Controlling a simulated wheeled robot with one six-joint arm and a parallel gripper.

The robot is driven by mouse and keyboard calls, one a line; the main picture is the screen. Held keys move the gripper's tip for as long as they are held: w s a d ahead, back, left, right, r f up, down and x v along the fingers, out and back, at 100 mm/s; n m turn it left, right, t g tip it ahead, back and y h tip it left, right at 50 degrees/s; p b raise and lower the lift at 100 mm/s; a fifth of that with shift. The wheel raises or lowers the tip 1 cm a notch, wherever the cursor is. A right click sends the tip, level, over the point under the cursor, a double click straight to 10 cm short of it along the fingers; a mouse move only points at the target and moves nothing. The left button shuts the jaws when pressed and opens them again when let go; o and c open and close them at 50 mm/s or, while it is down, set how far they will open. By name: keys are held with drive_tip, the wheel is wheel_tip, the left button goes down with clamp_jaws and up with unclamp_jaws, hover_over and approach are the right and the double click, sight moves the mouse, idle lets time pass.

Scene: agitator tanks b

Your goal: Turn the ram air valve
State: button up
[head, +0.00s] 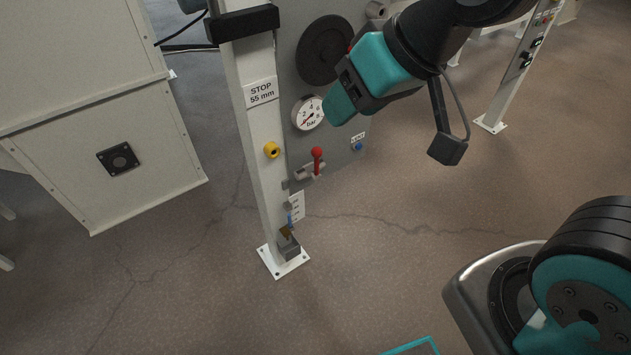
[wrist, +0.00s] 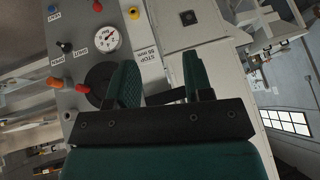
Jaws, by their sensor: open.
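A small grey valve with a red-knobbed lever (head: 317,155) sits low on the grey panel, under the bar gauge (head: 308,113). No label naming it as the ram air valve can be read. Its red knob (wrist: 97,6) also shows at the top edge of the wrist view. My gripper (head: 342,104) is in front of the panel, above and right of the valve and apart from it. In the wrist view, its two teal fingers (wrist: 160,78) are spread with nothing held between them. Part of the panel is hidden behind my gripper.
The white post (head: 261,150) with the STOP 55 mm sign stands left of the valve, with a yellow button (head: 272,150) on it. A blue button (head: 359,146) is to the right.

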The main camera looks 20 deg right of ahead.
drive_tip(key=w+d+f+m+t+h+b, duration=0.1)
drive_tip(key=w+d+f+t+b, duration=0.3)
drive_tip(key=f+b, duration=0.8)
drive_tip(key=w+a+f+m+t+b, duration=0.15)
drive_tip(key=w+f+b, duration=0.35)
drive_tip(key=f+b, duration=0.7)
drive_tip(key=t+h+b, duration=0.1)
drive_tip(key=t+b, duration=0.6)
drive_tip(key=b, duration=1)
approach(318, 161)
drive_tip(key=w+p, duration=0.3)
drive_tip(key=p, duration=0.1)
drive_tip(key=w+a+p, duration=0.1)
drive_tip(key=w+p, duration=0.7)
drive_tip(key=shift+w+a, duration=0.2)
drive_tip(key=shift+a, duration=0.05)
drive_tip(key=shift+w+f+p, duration=0.15)
drive_tip(key=shift+w+p, duration=0.35)
drive_tip(key=shift+w, duration=0.05)
drive_tip(key=shift+a, duration=0.1)
clamp_jaws()
